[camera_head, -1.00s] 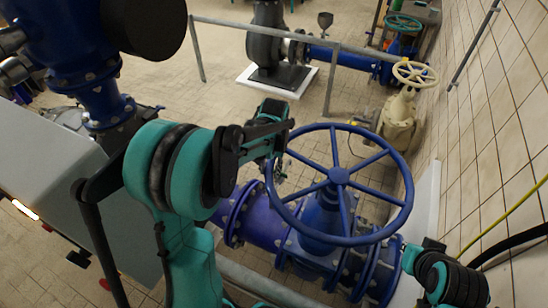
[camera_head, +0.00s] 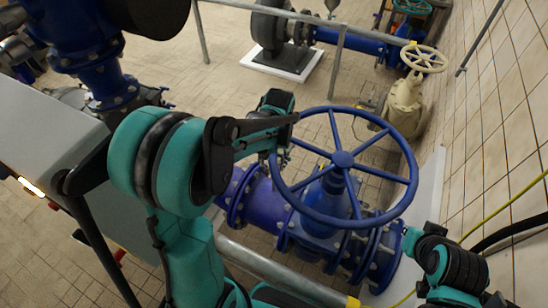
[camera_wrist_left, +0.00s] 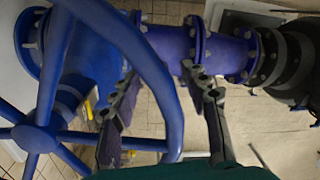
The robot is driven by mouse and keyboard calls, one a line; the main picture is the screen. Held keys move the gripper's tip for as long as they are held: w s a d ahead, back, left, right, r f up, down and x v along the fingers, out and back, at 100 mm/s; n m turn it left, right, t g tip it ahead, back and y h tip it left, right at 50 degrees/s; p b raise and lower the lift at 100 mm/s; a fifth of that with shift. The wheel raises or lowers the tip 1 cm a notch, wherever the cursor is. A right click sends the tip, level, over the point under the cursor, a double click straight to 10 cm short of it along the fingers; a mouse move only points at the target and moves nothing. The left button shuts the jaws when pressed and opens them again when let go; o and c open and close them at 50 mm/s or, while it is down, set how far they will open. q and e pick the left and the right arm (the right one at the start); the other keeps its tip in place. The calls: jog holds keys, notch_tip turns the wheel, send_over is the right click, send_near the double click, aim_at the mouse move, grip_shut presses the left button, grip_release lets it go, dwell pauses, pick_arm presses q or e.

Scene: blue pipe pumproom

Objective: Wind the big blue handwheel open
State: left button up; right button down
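The big blue handwheel (camera_head: 343,159) sits on top of a blue valve (camera_head: 318,208) in the middle of the head view. Its rim (camera_wrist_left: 160,85) and spokes fill the left of the left wrist view. My left gripper (camera_head: 283,150) is at the wheel's left rim. In the left wrist view my left gripper (camera_wrist_left: 160,115) is open, with one finger on each side of the rim. I cannot tell whether either finger touches it. My right gripper (camera_head: 410,242) is low at the right, near the valve's right flange; its fingers are too small to read.
A beige valve with a cream handwheel (camera_head: 424,58) stands behind, near the tiled wall (camera_head: 500,120). A grey rail (camera_head: 275,270) runs in front of the blue valve. A grey cabinet (camera_head: 50,150) stands at the left.

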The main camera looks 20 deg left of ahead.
pick_arm(q)
jog(key=shift+s+r, duration=0.1)
jog(key=shift+s, duration=0.05)
dwell(0.3)
jog(key=shift+w+r, duration=0.2)
jog(key=shift+r, duration=0.15)
notch_tip(320, 180, up, 11)
jog(key=shift+d+r, duration=0.15)
jog(key=shift+d, duration=0.25)
